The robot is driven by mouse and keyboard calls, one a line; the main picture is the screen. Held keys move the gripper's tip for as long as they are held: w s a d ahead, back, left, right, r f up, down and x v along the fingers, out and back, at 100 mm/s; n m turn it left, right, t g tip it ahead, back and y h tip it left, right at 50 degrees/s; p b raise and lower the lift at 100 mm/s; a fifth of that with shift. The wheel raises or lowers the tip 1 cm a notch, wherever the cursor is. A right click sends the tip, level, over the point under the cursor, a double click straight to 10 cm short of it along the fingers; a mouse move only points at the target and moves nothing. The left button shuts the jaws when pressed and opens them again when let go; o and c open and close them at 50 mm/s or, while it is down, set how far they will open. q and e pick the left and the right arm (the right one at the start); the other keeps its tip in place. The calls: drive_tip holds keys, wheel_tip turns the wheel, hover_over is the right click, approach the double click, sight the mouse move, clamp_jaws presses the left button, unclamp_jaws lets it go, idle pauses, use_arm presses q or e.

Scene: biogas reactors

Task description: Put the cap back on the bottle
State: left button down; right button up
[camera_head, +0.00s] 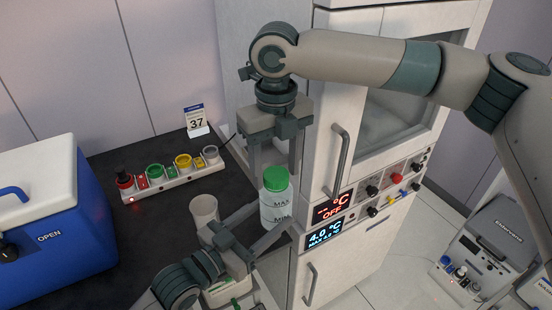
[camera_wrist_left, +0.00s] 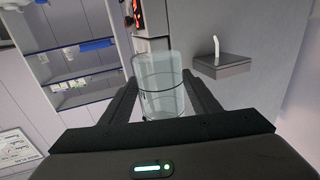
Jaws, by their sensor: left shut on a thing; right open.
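The bottle also shows between the left fingers in the left wrist view (camera_wrist_left: 158,88). The green cap (camera_head: 276,178) sits at the top of the bottle; whether it is screwed tight I cannot tell. My right gripper (camera_head: 274,168) points down from above, open, with one finger on each side of the cap. I cannot tell whether they touch it.
A beige cup (camera_head: 203,210) stands left of the bottle, close to my left gripper. A blue cooler (camera_head: 48,225) is at left. The fridge (camera_head: 330,245) with handles borders the bench at right.

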drive_tip(key=c, duration=1.1)
